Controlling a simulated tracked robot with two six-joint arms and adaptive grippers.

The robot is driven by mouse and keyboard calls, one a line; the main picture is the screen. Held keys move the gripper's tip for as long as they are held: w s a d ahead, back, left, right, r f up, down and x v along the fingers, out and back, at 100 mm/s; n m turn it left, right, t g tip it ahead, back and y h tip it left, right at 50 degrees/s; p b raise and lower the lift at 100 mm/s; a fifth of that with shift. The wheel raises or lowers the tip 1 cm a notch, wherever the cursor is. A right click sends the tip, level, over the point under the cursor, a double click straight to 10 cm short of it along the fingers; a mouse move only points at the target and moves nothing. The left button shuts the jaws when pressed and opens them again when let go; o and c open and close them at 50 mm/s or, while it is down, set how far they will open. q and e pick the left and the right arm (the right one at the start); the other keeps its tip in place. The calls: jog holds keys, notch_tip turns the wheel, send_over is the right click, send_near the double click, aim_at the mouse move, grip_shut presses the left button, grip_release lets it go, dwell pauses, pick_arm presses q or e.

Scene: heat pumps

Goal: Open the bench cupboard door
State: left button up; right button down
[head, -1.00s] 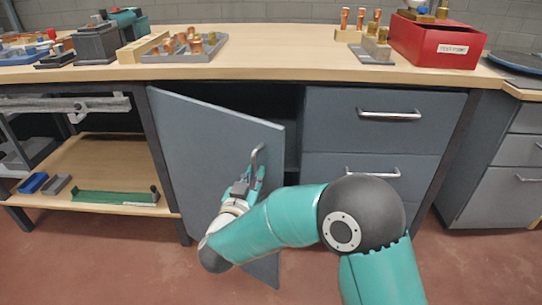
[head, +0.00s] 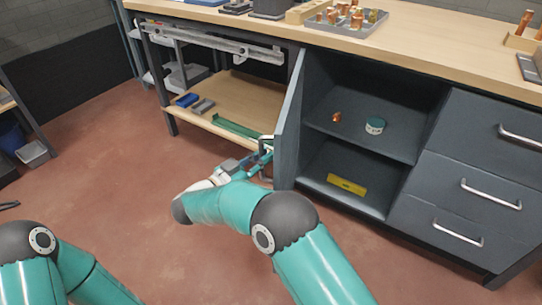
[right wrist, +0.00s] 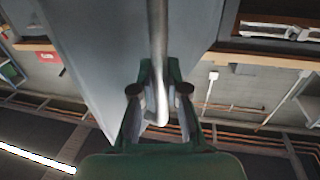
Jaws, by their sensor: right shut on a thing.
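The grey bench cupboard door (head: 288,122) stands swung wide out from the cupboard and is seen nearly edge-on. My right gripper (head: 264,153) is at the door's outer face on the left, shut on the door handle (right wrist: 157,50). In the right wrist view, the fingers of my right gripper (right wrist: 160,92) lie on both sides of the metal handle bar, beside the door panel (right wrist: 95,50). The cupboard inside (head: 360,95) is exposed, with one shelf.
A copper fitting (head: 336,117) and a round tin (head: 375,126) sit on the cupboard shelf. A yellow item (head: 347,186) lies on the cupboard floor. Drawers (head: 470,190) adjoin on the right. A low wooden shelf (head: 240,97) is left of the door. Red floor in front is clear.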

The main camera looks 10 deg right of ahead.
jog(key=shift+w+a, duration=0.15)
jog(key=shift+a, duration=0.15)
jog(key=c, duration=1.2)
grip_release()
